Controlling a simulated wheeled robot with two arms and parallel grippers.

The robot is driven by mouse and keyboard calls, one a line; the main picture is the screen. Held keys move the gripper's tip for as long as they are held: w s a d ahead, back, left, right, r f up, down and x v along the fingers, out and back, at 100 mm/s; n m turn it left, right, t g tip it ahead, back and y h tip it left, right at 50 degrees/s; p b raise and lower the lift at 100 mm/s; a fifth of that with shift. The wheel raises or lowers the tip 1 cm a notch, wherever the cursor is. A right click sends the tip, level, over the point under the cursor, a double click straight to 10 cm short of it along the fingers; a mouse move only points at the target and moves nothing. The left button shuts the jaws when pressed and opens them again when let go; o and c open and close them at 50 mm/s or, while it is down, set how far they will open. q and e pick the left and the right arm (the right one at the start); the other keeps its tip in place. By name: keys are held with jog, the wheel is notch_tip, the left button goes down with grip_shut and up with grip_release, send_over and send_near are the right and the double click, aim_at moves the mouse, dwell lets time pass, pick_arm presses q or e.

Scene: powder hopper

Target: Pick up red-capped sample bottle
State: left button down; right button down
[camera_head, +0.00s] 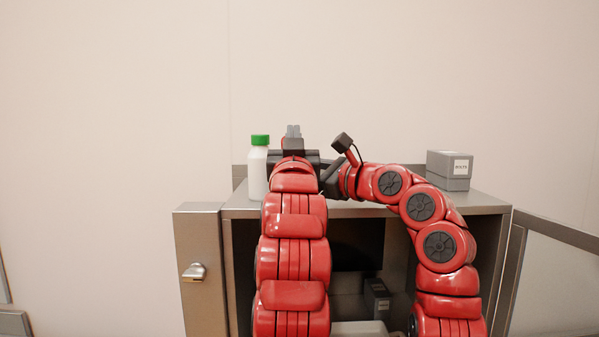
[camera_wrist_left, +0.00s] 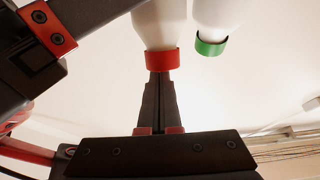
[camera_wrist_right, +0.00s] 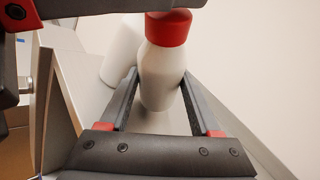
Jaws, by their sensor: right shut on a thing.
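The red-capped sample bottle (camera_wrist_right: 162,72) is white and stands upright between the fingers of my right gripper (camera_wrist_right: 160,78), which is shut on its body. In the left wrist view, the bottle (camera_wrist_left: 160,25) appears upside down with its red cap at the tips of my left gripper (camera_wrist_left: 158,76). The left fingers are shut together; I cannot tell whether they touch the cap. In the head view, my left gripper (camera_head: 293,130) points up and away and hides most of the bottle. The right fingers are hidden there.
A green-capped white bottle (camera_head: 258,172) stands close by on the left of the metal cabinet top (camera_head: 480,203). A grey box (camera_head: 448,171) sits at the right back. An open cabinet door (camera_head: 200,275) is on the left. My two arms are close together.

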pick_arm(q)
jog(key=shift+s, duration=0.1)
pick_arm(e)
jog(key=shift+f, duration=0.15)
jog(key=shift+f, duration=0.1)
pick_arm(q)
jog(key=v, duration=1.2)
